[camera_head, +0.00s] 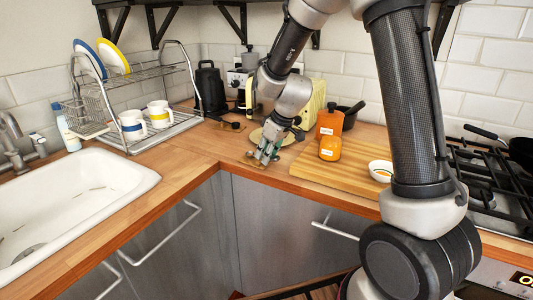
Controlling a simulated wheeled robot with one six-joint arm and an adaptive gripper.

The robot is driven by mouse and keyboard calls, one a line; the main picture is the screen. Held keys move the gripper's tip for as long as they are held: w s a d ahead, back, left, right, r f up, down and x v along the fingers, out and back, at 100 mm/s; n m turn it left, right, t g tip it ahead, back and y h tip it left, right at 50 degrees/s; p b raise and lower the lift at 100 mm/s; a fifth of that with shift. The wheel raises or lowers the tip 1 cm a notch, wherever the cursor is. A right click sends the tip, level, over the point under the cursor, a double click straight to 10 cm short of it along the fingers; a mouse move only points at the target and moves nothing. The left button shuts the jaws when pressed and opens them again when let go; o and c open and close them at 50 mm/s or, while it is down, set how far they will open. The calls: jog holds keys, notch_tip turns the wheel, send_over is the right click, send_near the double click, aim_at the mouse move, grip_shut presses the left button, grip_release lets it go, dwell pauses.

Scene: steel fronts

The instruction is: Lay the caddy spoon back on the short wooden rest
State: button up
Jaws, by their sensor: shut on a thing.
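My gripper (264,160) is low over the wooden counter near its inner corner, pointing down. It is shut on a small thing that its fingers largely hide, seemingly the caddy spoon. A small brownish piece (251,156) shows just left of the fingertips, at or just above the counter. I cannot tell whether it is part of the spoon or the short wooden rest. Small dark brown items (231,125) lie farther back on the counter, too small to identify.
A dish rack (150,72) and sink (75,195) are left.

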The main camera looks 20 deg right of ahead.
jog(key=shift+f, duration=0.35)
jog(key=o, duration=1)
jog(key=v, duration=1.2)
jog(key=s+d+r+m+h, duration=0.1)
jog(key=s+d, duration=0.3)
jog(key=s, duration=0.5)
jog(key=s+d+r+m+h, duration=0.1)
jog(key=s+d+r+m, duration=0.2)
jog(key=s, duration=0.6)
jog(key=s+d+r+m+t, duration=0.1)
jog(key=s+d+r+m, duration=0.1)
jog(key=s+d, duration=0.3)
jog(key=shift+s+d+r+m+h, duration=0.15)
jog(key=shift+s+m, duration=0.25)
jog(key=shift+s, duration=0.65)
jog(key=shift+s+d+r+m+h, duration=0.1)
jog(key=shift+s+r+m+h, duration=0.25)
jog(key=shift+s, duration=0.65)
